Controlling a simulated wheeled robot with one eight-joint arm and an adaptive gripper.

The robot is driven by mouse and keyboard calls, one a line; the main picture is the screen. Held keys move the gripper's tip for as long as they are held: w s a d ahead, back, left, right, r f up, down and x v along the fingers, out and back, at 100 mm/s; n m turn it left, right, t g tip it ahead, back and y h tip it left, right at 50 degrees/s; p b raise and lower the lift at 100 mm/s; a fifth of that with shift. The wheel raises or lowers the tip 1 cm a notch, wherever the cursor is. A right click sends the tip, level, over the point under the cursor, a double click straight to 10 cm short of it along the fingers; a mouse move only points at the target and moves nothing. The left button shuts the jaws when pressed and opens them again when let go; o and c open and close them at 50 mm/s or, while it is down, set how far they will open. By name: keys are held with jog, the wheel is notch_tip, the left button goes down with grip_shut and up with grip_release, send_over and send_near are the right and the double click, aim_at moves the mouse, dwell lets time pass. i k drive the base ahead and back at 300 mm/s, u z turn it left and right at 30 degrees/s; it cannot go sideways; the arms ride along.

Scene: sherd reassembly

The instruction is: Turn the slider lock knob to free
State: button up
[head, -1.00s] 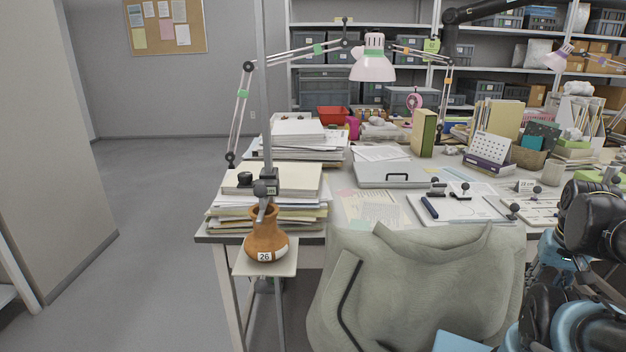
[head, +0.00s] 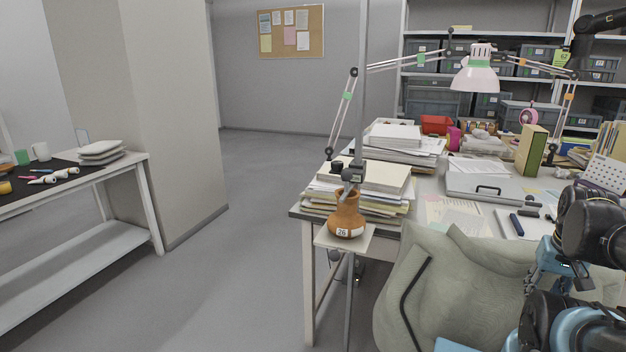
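A grey vertical pole (head: 363,80) rises at the corner of the cluttered desk. A dark slider block (head: 355,174) sits on the pole, with a black round knob (head: 337,167) on its left side. Below the slider is an orange-brown pot (head: 346,218) with a white patch and a label reading 26, on a small pale platform (head: 325,238). Whether the knob is locked or free is too small to tell. My arm shows at the right edge, well apart from the slider; my gripper is not in view.
The desk behind holds stacks of papers (head: 385,178), a lamp (head: 476,75) and a grey case (head: 490,188). A grey-green draped chair (head: 450,280) stands in front of it. A side table (head: 135,160) is at the left. The floor (head: 240,260) between is clear.

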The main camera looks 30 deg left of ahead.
aim_at(336, 166)
jog(key=u, duration=2.3)
jog(key=k, duration=0.7)
jog(key=u, duration=0.2)
jog(key=i, duration=0.9)
